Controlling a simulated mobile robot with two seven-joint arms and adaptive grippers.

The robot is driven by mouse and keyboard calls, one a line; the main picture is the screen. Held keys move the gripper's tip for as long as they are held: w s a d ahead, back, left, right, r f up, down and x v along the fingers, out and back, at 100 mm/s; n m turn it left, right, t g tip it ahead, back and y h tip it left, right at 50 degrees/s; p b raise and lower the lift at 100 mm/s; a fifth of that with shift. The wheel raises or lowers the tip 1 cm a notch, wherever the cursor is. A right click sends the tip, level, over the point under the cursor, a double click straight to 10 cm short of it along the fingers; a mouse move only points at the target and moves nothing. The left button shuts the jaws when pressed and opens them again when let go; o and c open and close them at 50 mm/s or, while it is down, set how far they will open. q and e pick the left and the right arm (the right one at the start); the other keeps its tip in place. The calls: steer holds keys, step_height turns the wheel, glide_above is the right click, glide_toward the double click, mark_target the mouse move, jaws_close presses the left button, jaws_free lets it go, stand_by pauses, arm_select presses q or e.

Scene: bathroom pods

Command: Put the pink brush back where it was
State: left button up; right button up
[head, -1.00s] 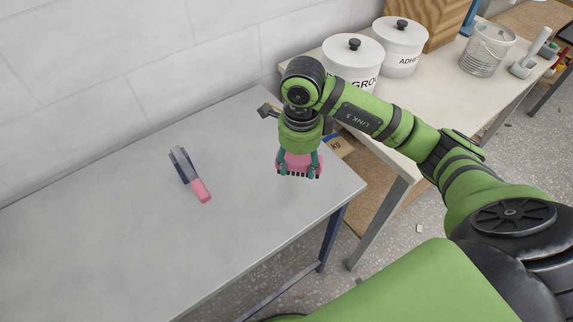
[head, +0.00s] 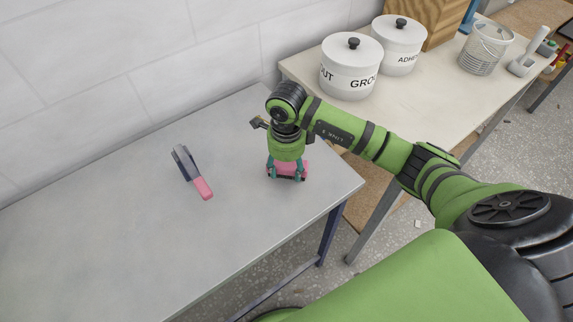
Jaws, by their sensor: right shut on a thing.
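The pink brush (head: 287,170) is in my right gripper (head: 286,174), over the right part of the grey table (head: 110,240). The gripper points down and is shut on it, with teal fingers on either side of the pink body. The brush is low, at or just above the tabletop; I cannot tell whether it touches. The arm and gripper hide its upper side. My left gripper is not in view.
A tool with a pink handle and a dark grey head (head: 192,173) lies on the table to the left. White lidded pots (head: 351,68) and a wire-handled metal bucket (head: 486,50) stand on a second table at the right. The table's left part is clear.

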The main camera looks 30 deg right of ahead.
mark_target(287, 166)
steer(key=o, duration=1.1)
steer(key=shift+r, duration=0.15)
steer(key=shift+w+r, duration=0.1)
steer(key=shift+r, duration=0.15)
step_height(287, 166, up, 12)
steer(key=b, duration=0.1)
steer(key=shift+f+b, duration=0.25)
steer(key=shift+b, duration=0.05)
